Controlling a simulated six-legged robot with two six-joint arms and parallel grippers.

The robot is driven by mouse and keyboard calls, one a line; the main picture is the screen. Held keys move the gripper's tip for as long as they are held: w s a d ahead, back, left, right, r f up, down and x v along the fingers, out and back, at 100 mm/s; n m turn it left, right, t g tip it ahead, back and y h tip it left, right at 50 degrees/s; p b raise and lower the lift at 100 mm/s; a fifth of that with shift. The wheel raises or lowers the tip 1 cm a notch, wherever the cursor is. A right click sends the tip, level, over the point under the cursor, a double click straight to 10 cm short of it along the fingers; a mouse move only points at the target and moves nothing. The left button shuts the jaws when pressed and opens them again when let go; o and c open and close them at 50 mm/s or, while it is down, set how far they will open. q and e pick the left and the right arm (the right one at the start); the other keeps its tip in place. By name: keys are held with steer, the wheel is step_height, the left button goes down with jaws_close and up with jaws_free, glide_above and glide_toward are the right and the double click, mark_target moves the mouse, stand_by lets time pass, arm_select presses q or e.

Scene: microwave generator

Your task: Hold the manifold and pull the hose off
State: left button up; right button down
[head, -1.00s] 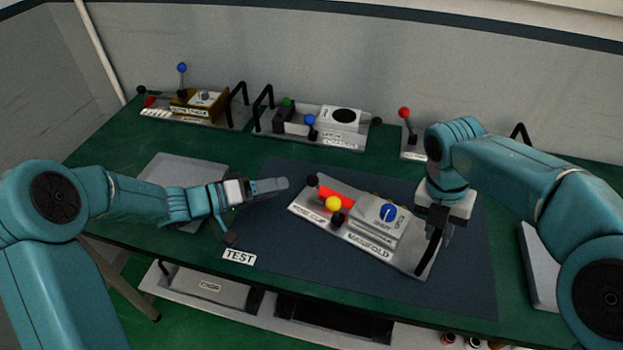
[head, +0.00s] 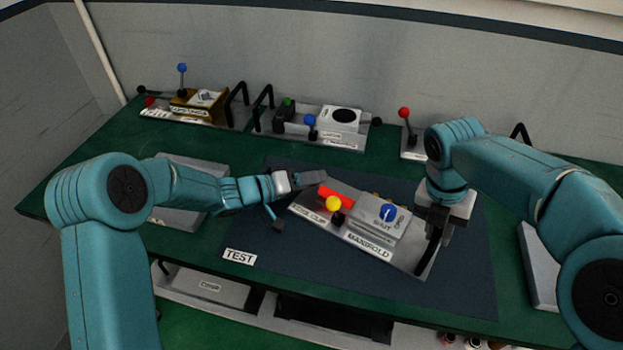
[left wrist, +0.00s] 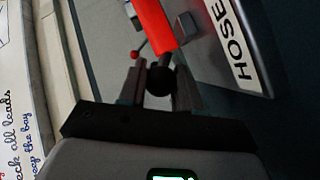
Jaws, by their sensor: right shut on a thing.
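The manifold (head: 409,260) is a pale grey plate with a raised box and a blue valve knob, on the blue-grey mat. My right gripper (head: 433,236) is shut on the black handle at its right end. The red hose piece (head: 337,196) lies at the manifold's left, by a yellow ball; it also shows in the left wrist view (left wrist: 152,25). My left gripper (head: 301,200) is open at the hose's left end, which it partly hides. In the left wrist view a black ball (left wrist: 160,80) at the hose's end sits between the open fingers; contact cannot be told.
Several other units stand along the back of the green bench, including one with a green and a blue knob (head: 310,121). A grey plate (head: 185,219) lies left, behind my left arm. A TEST label (head: 239,257) is at the mat's front left. The front mat is clear.

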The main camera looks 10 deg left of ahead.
arm_select(q)
jaws_close()
arm_select(e)
steer(key=shift+f, duration=0.1)
arm_select(q)
steer(key=shift+w+a, duration=0.35)
steer(key=shift+a, duration=0.6)
steer(key=shift+w+a, duration=0.3)
steer(key=shift+a, duration=0.65)
steer(key=shift+w+a, duration=0.35)
steer(key=shift+a, duration=0.6)
arm_select(e)
steer(key=shift+d, duration=0.1)
arm_select(q)
steer(key=o, duration=0.7)
jaws_free()
steer(key=shift+a, duration=0.1)
steer(key=shift+o, duration=0.2)
steer(key=v, duration=1.2)
